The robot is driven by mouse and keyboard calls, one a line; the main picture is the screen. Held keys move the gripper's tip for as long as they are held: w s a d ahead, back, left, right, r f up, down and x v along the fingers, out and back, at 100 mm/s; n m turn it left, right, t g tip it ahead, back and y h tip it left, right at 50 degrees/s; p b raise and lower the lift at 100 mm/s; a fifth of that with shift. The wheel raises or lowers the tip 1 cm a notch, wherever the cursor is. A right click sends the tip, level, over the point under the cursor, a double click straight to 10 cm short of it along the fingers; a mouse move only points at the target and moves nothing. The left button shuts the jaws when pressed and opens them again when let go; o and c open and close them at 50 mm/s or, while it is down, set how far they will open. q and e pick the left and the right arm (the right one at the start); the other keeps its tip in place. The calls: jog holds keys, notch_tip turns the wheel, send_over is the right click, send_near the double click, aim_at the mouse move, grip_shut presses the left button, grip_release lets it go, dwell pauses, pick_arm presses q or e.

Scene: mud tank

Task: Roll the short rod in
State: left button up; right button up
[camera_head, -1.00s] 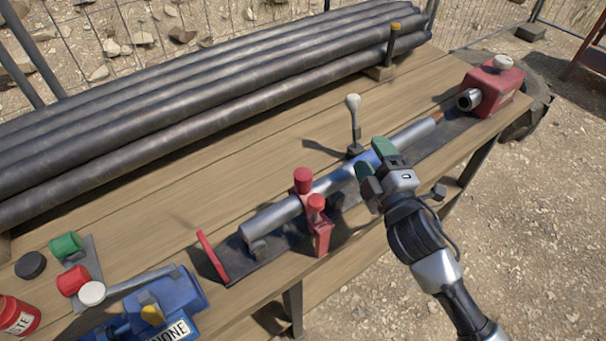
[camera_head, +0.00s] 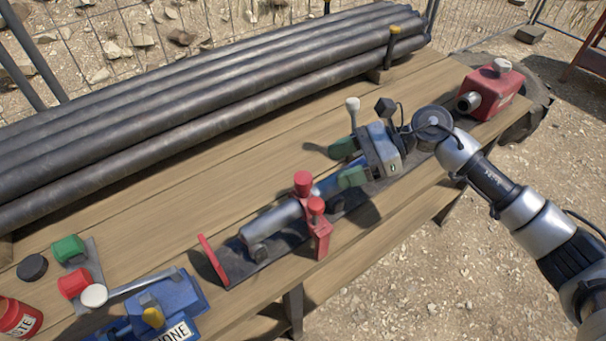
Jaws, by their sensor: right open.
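The short rod (camera_head: 272,220), a silver-grey cylinder with a blue band (camera_head: 327,187), lies along a dark rail (camera_head: 240,268) on the wooden bench. A red clamp (camera_head: 320,238) with red knobs stands around its middle. My right gripper (camera_head: 348,163) is open at the rod's blue part, its green-tipped fingers pointing left, one on the far side and one over the near side. I cannot tell whether they touch the rod. The gripper and wrist hide the rod's right end. A red box (camera_head: 495,92) with a round metal socket stands at the rail's right end. My left gripper is not in view.
Long dark pipes (camera_head: 200,115) lie along the back of the bench (camera_head: 160,223). A white-knobbed lever (camera_head: 353,105) stands just behind my gripper. A blue vise-like tool (camera_head: 170,300), green and red caps and a red can (camera_head: 18,318) sit at the front left.

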aim_at(304, 176)
jog(key=p+x, duration=0.1)
jog(key=x, duration=0.6)
jog(key=shift+a+r+p, duration=0.15)
jog(key=shift+p, duration=0.2)
jog(key=shift+s+a+f, duration=0.1)
jog(key=shift+a+f, duration=0.2)
jog(key=shift+a, duration=0.15)
grip_shut()
jog(key=shift+d+f, duration=0.1)
jog(key=shift+d, duration=0.1)
jog(key=w+d+b, duration=0.2)
jog(key=d+b, duration=0.1)
jog(key=b, duration=0.1)
jog(key=w+d+b, duration=0.3)
jog(key=d, duration=0.1)
jog(key=w+d+b, duration=0.3)
jog(key=d+b, duration=0.1)
jog(key=shift+w+f+b, duration=0.1)
jog(key=shift+f+b, duration=0.05)
jog(key=shift+b, duration=0.15)
jog(key=shift+w+d, duration=0.25)
jog(key=shift+d+r, duration=0.1)
jog(key=shift+r, duration=0.3)
